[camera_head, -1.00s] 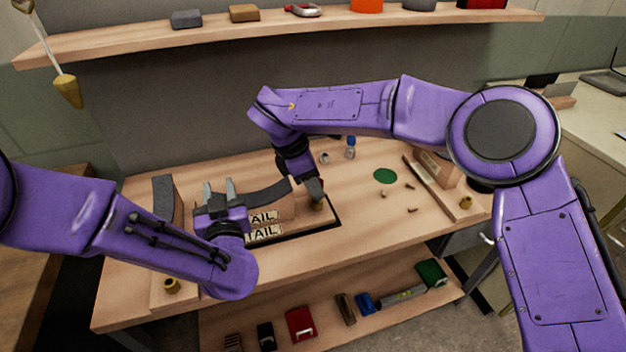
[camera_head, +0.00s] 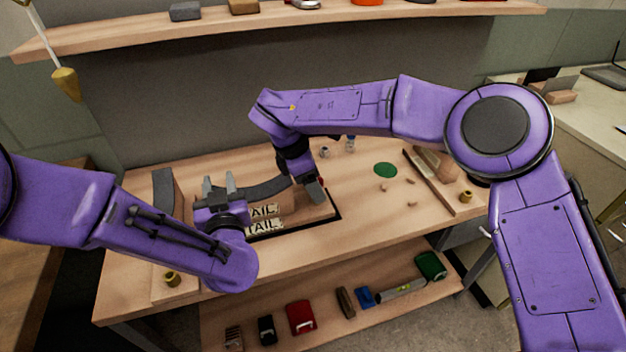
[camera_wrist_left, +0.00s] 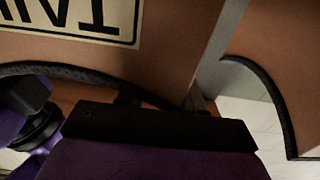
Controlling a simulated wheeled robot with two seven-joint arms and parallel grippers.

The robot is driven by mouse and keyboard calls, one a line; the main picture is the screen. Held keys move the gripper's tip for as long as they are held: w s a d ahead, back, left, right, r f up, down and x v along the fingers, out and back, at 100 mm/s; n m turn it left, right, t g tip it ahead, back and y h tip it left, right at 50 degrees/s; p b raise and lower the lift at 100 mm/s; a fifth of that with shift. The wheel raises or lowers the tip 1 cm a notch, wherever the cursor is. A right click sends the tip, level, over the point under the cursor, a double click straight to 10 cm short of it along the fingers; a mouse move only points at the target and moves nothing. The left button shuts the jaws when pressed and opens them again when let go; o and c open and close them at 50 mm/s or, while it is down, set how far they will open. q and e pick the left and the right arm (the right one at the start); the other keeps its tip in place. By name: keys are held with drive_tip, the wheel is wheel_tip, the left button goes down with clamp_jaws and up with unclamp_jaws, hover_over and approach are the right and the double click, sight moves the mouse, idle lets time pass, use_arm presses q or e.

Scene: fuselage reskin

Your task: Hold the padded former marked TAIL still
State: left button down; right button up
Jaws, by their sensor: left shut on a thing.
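The padded former marked TAIL (camera_head: 263,211) stands at the front left of the workbench, with cream labels on its wooden face and a dark curved padded strip (camera_head: 266,190) along it. In the left wrist view its brown face bears part of an upside-down label (camera_wrist_left: 75,18), with black padding (camera_wrist_left: 95,75) along an edge. My left gripper (camera_head: 219,187) is shut on the former at its left end; the contact itself is mostly hidden. My right gripper (camera_head: 316,190) points down at the former's right end. Its jaw gap is too small to read.
A green disc (camera_head: 385,169) and small brass pieces lie on the bench at the right, near a wooden rail (camera_head: 432,182). A lower shelf (camera_head: 330,318) holds several tools. My right arm spans above the bench.

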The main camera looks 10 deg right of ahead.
drive_tip(key=v, duration=0.5)
idle(0.5)
use_arm(q)
drive_tip(key=c, duration=0.6)
unclamp_jaws()
drive_tip(key=shift+c, duration=0.2)
